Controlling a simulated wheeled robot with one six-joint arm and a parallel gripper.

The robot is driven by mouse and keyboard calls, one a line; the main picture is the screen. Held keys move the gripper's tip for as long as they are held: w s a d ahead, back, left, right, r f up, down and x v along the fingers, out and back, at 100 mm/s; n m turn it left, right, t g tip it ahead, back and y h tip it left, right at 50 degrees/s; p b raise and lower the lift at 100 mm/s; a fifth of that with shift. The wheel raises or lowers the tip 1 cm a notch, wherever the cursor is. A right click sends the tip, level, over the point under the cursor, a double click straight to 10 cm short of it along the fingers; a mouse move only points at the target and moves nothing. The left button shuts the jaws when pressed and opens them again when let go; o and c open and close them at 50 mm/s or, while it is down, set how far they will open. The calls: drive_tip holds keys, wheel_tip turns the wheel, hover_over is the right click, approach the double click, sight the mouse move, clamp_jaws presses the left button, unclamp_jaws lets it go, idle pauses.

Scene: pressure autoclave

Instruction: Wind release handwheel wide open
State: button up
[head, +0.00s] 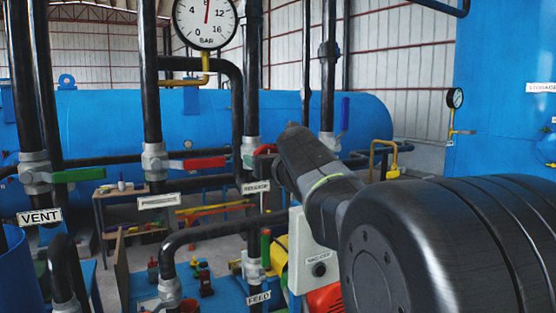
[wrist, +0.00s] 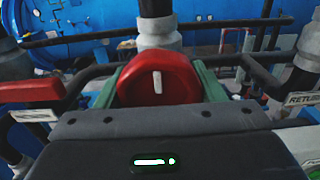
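The red release handwheel (wrist: 158,85) fills the upper middle of the wrist view, with a short white mark standing almost upright on its face. My gripper (wrist: 157,72) has a green finger on each side of the wheel, both appearing to touch its rim. In the head view the wheel (head: 265,149) is a small red piece on the pipe, partly hidden by my gripper (head: 278,150). A label (head: 255,187) that seems to read "RELEASE" hangs just below it. My arm reaches in from the lower right.
A red lever (head: 204,162) sits left of the wheel and a green lever (head: 79,175) by the VENT label (head: 39,216). The BAR gauge (head: 206,22) needle points straight up. Black pipes stand close around. A grey control box (head: 312,253) is below my arm.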

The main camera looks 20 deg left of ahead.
drive_tip(key=c, duration=0.4)
drive_tip(key=n+b, duration=0.5)
drive_tip(key=n, duration=0.7)
drive_tip(key=n+b, duration=0.6)
drive_tip(key=n, duration=0.5)
drive_tip(key=n+b, duration=0.6)
drive_tip(key=n, duration=0.6)
drive_tip(key=shift+r+n, duration=0.3)
drive_tip(key=shift+n, duration=0.3)
